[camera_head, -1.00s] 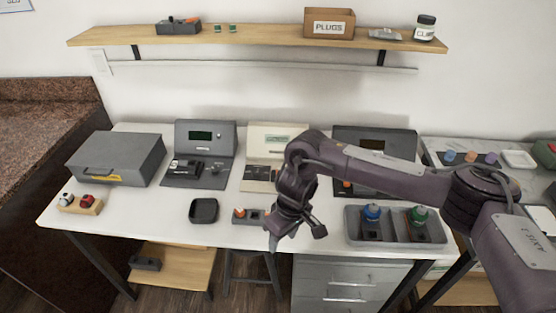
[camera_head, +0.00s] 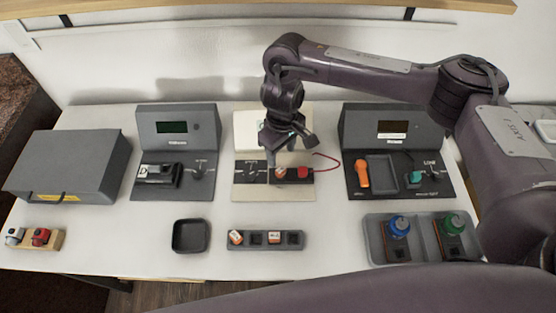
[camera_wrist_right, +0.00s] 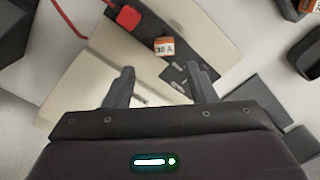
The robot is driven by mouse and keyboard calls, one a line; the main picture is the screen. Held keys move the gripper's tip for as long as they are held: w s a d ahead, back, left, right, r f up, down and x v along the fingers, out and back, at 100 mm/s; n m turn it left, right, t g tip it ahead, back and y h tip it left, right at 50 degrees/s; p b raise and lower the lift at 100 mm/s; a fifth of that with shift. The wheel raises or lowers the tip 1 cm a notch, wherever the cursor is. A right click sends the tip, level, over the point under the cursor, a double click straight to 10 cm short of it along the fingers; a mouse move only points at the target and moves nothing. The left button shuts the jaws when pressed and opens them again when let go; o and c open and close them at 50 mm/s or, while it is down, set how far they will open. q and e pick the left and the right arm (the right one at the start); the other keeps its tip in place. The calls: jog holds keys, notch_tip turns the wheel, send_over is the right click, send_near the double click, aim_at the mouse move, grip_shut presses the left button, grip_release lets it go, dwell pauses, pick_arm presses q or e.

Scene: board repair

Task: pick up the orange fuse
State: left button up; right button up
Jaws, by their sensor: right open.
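An orange fuse with a white label (camera_head: 281,171) sits in the dark holder of the middle panel, just left of a red block. It also shows in the right wrist view (camera_wrist_right: 164,47), beyond my fingertips. My right gripper (camera_head: 280,150) is above and behind it, pointing down. Its fingers (camera_wrist_right: 160,78) are apart with nothing between them, and the fuse lies roughly in line with the gap. Two more orange-and-white fuses, one at the left end (camera_head: 236,237) and one in the middle (camera_head: 274,237), sit in a grey rack in front. My left gripper is out of view.
A red block (camera_head: 304,173) with a red wire stands right beside the fuse. The fuse rack (camera_head: 257,246) and an empty black tray (camera_head: 190,236) are in front. Dark test stations flank the panel, and a grey bin (camera_head: 377,252) with blue-topped and green-topped parts is front right.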

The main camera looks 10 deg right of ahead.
aim_at(281, 169)
jog(key=f, duration=0.2)
jog(key=f+b, duration=0.1)
jog(key=f, duration=0.1)
jog(key=s+f, duration=0.1)
jog(key=f, duration=0.1)
jog(key=shift+a+b, duration=0.2)
jog(key=shift+b, duration=0.1)
jog(key=shift+f, duration=0.4)
jog(key=c, duration=1.1)
